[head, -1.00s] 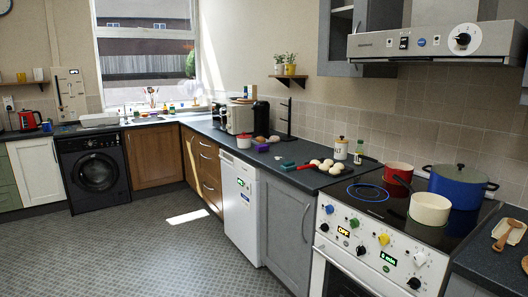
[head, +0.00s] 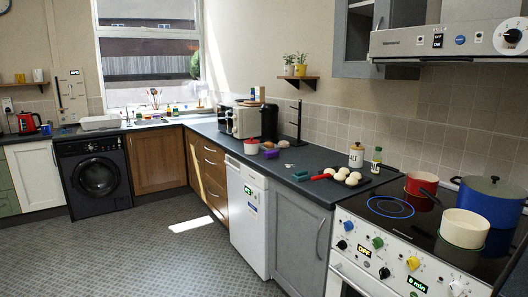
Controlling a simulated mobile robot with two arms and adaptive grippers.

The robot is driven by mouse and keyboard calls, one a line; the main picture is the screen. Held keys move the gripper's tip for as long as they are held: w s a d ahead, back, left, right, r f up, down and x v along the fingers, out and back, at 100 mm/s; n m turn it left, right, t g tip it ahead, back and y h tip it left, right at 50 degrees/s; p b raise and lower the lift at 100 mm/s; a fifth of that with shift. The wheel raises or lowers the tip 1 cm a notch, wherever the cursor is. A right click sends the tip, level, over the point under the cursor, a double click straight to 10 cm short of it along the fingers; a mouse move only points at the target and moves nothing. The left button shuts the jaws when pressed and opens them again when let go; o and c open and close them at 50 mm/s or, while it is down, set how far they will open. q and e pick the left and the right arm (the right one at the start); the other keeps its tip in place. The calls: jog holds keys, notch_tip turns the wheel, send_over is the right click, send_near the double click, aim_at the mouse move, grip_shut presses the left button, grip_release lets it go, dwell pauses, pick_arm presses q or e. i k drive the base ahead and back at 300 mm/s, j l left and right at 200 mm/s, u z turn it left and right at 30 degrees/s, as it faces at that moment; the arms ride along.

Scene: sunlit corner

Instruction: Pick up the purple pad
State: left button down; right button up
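The purple pad (head: 271,154) is a small block lying on the dark worktop (head: 263,178), in the middle of the head view. It lies just right of a red and white bowl (head: 251,147) and in front of the black coffee machine. Nothing covers it from this side. Neither of my grippers shows in the head view.
A toaster (head: 246,121) stands behind the pad. Pots, including a blue pot (head: 488,203), stand on the hob at right. The floor (head: 150,250) is clear.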

aim_at(273, 154)
jog(key=i+j, duration=0.2)
jog(key=i, duration=0.5)
jog(key=i+j+u, duration=0.15)
jog(key=i, duration=0.55)
jog(key=i+j, duration=0.15)
jog(key=i, duration=0.6)
